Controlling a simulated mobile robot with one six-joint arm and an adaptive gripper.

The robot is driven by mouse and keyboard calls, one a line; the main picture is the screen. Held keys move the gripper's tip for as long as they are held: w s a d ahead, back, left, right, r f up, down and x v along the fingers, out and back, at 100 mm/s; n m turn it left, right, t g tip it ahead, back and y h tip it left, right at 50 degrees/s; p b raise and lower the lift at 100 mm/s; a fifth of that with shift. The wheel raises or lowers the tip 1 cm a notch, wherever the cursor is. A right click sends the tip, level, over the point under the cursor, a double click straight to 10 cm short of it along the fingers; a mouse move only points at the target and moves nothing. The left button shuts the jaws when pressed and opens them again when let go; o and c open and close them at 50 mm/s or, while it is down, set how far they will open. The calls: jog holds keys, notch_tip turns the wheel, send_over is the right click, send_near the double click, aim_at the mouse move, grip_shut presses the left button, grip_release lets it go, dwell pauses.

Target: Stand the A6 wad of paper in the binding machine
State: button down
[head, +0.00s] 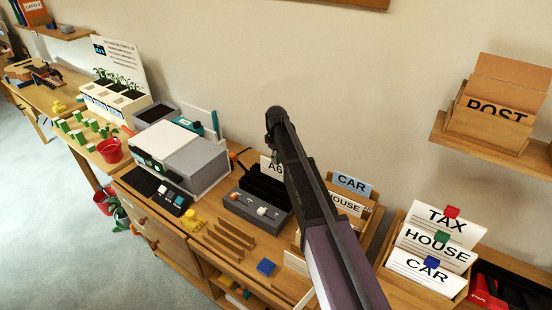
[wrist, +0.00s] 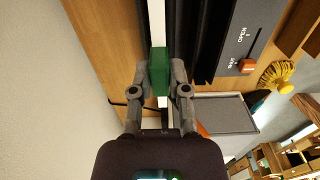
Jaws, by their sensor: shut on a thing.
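My gripper (wrist: 160,84) is shut on the green band (wrist: 160,66) around a white wad of paper (wrist: 156,22), seen edge-on in the wrist view. In the head view a white sheet marked A6 (head: 267,166) shows upright at the back of the binding machine (head: 250,207), partly hidden by my arm. The machine has a grey front with controls and a black slotted back. In the wrist view the machine's black part (wrist: 205,40) lies close beside the wad. I cannot tell whether the wad is inside the slot or just above it. My gripper is mostly hidden in the head view.
A grey and white printer-like machine (head: 182,158) stands left of the binding machine. A wooden sorter with CAR (head: 351,185) and HOUSE cards stands right, close to my arm.

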jog(key=shift+f+b, duration=0.55)
jog(key=shift+f, duration=0.1)
jog(key=c, duration=0.5)
grip_release()
jog(key=shift+c, duration=0.2)
jog(key=o, duration=0.5)
jog(key=shift+r, duration=0.1)
jog(key=shift+r+p, duration=3.9)
jog(key=shift+p, duration=0.15)
